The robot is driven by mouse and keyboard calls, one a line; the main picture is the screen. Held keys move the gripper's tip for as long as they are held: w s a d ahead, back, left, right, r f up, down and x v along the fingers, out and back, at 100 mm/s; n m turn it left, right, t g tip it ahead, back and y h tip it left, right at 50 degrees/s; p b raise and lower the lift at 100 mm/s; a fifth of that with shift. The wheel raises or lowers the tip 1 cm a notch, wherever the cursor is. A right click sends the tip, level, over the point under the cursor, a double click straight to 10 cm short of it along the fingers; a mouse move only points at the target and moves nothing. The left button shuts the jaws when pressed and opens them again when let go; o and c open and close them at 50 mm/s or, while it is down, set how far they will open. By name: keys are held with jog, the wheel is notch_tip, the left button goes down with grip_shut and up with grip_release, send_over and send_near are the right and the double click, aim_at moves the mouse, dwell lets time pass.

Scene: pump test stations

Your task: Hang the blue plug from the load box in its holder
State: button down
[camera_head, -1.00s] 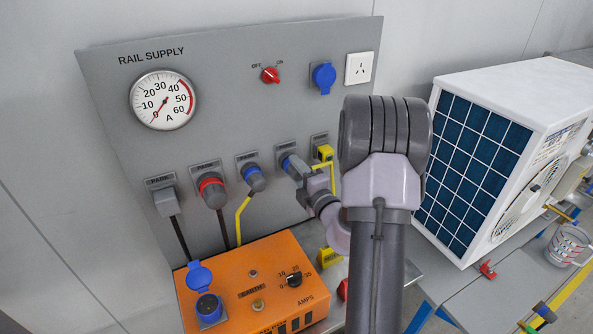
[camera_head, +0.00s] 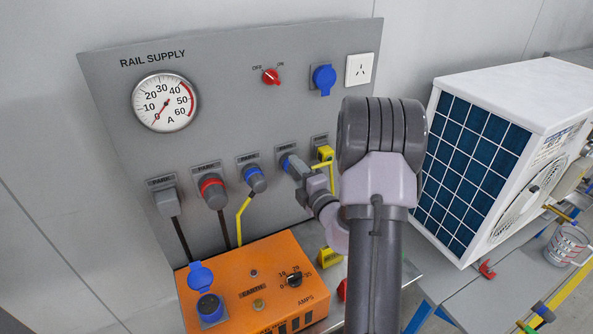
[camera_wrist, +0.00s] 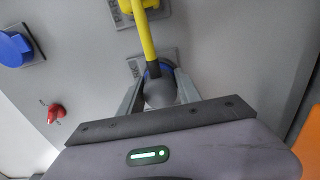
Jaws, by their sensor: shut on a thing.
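My gripper (camera_head: 293,167) is at the fourth holder from the left in the PARK row (camera_head: 283,149) on the grey panel. It is shut on a plug with a blue ring and grey body (camera_wrist: 160,92). The wrist view shows the fingers on both sides of this plug. Its blue front (camera_head: 285,161) is against or very near the holder; I cannot tell how far it is seated. The orange load box (camera_head: 258,279) stands below, its blue inlet (camera_head: 209,306) empty with the lid (camera_head: 201,275) up.
Another blue plug (camera_head: 255,179) with a yellow cable hangs to the left, beside a red plug (camera_head: 212,191) and a grey plug (camera_head: 168,202). A yellow plug (camera_head: 325,154) is close on the right. A white outdoor unit (camera_head: 500,150) stands further right.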

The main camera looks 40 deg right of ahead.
dwell(0.3)
jog(key=c, duration=0.7)
grip_release()
jog(key=shift+c, duration=0.2)
